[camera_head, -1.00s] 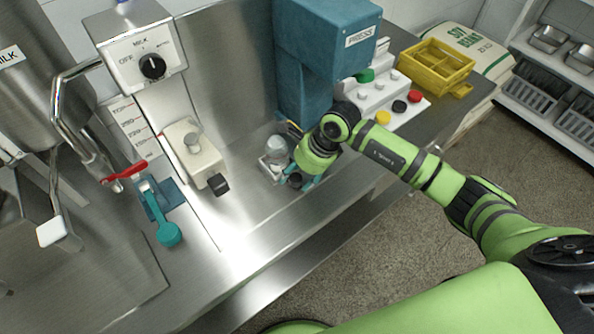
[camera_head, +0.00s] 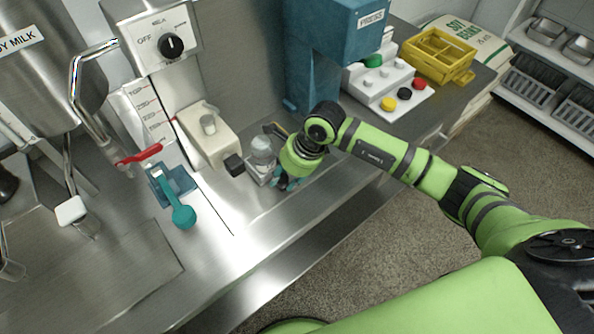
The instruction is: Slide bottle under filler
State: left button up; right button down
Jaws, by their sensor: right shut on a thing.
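A clear bottle with a rounded, pale top (camera_head: 262,150) stands on the steel counter, right of a cream block with a black end. My right gripper (camera_head: 282,180) is at the bottle's right side, low near the counter, and shut on it. Its fingers are mostly hidden by its own green wrist. The stand is further left than the bottle, past the cream block. My left gripper is not in view.
The cream block (camera_head: 208,138) stands between the bottle and the blue stand. A teal scoop (camera_head: 183,216) lies in front of the stand. The blue press (camera_head: 312,80) is behind my right wrist. The counter strip in front of the bottle is clear.

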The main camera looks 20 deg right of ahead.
jog(key=a, duration=0.2)
jog(key=s+a, duration=0.1)
jog(key=a, duration=0.2)
jog(key=shift+s+a+r, duration=0.15)
jog(key=shift+a+r, duration=0.1)
jog(key=shift+a, duration=0.15)
jog(key=shift+s+a+b, duration=0.1)
jog(key=shift+s+b, duration=0.05)
jog(key=shift+b, duration=0.15)
jog(key=shift+d, duration=0.25)
jog(key=shift+a+r, duration=0.1)
jog(key=shift+a, duration=0.05)
jog(key=c, duration=1.1)
grip_release()
jog(key=shift+a, duration=0.1)
jog(key=shift+o, duration=1)
jog(key=shift+s+f, duration=0.1)
jog(key=shift+f, duration=0.1)
jog(key=shift+r, duration=0.1)
jog(key=shift+d+r, duration=0.25)
jog(key=shift+r, duration=0.05)
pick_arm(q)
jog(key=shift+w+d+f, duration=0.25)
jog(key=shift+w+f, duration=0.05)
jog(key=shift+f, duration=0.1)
pick_arm(e)
jog(key=v, duration=1.1)
jog(key=shift+r, duration=0.1)
